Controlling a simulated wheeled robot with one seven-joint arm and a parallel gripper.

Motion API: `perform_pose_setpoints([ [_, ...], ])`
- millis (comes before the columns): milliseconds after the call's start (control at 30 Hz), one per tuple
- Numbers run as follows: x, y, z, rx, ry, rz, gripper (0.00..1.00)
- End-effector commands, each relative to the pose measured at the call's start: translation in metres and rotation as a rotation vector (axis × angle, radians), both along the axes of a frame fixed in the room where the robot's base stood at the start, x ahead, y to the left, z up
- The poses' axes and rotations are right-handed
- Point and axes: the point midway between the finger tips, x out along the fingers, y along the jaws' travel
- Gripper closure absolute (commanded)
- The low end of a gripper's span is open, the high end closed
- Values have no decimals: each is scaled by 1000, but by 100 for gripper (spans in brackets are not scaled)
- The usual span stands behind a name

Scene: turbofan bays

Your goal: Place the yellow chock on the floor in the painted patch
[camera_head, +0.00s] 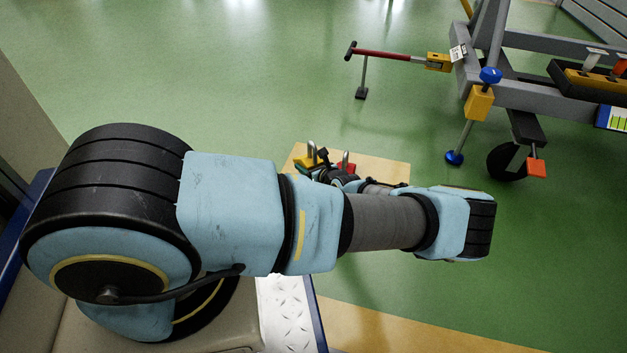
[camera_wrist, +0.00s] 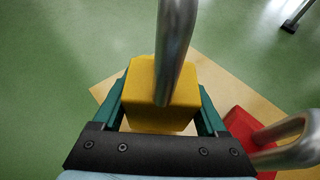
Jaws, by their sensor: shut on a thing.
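The yellow chock (camera_wrist: 143,88) has a bent metal handle rising from it. My gripper (camera_wrist: 164,92) is shut on it, with a green finger on either side. In the head view the chock (camera_head: 302,161) shows only as a small yellow piece beyond my arm, with its handle above it. The painted patch (camera_head: 385,168) is a tan area on the green floor. In the wrist view the patch (camera_wrist: 218,80) lies under and around the chock. I cannot tell whether the chock touches the floor. My arm hides the near part of the patch.
A red chock (camera_wrist: 240,124) with a metal handle stands close to the right of my gripper, over the patch. A grey wheeled stand (camera_head: 545,95) with a red-handled tow bar (camera_head: 390,54) is at the upper right. Open green floor lies at the upper left.

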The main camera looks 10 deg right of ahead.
Motion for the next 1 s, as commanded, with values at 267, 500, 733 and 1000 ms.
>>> perform_pose_setpoints([
  [267,1,-1,-30,-2,-3,0,100],
  [500,1,-1,-45,-1,-4,0,100],
  [733,0,-1,-45,-1,-1,-1,13],
  [1000,0,-1,-45,-1,-1,0,0],
])
